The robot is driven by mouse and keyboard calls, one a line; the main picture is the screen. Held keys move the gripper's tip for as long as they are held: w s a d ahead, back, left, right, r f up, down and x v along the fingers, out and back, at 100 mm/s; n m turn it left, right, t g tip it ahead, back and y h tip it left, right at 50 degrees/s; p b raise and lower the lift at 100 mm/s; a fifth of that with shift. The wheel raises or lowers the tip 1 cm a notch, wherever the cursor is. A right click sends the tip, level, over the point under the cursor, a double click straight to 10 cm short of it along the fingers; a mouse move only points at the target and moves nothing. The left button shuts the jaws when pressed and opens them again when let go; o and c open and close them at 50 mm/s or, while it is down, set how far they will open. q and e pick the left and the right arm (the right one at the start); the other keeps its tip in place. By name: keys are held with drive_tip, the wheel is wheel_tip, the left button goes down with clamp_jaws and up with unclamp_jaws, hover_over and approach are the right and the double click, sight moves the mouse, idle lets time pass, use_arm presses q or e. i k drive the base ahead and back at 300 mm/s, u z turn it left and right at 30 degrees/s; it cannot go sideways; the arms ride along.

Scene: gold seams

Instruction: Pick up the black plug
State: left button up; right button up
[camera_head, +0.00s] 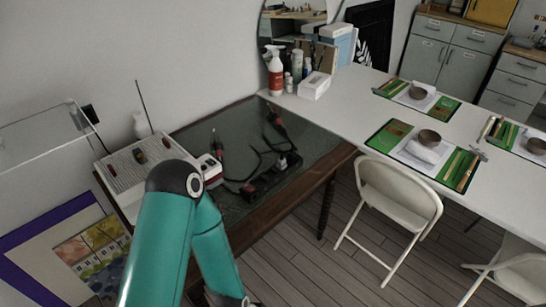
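A black power strip (270,178) lies on the dark glass-topped table (225,130), with black cable beside it. A small dark piece (283,162) sits at its far end and may be the black plug; it is too small to tell. Another black piece (90,114) is on the wall at left, and I cannot tell whether it is a plug or a socket. My teal arm rises from the bottom edge and bends in front of the table's near left corner, hiding part of it. Neither gripper shows in this view.
Red-and-black tools (217,146) lie on the glass. A white device (140,170) stands at its left. A spray bottle (275,72) and white box (314,86) stand behind. A white chair (398,198) is at right, with open wooden floor (320,265) before it.

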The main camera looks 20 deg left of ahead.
sight(291, 158)
drive_tip(key=z, duration=0.05)
drive_tip(key=i, duration=1)
drive_tip(key=u, duration=0.1)
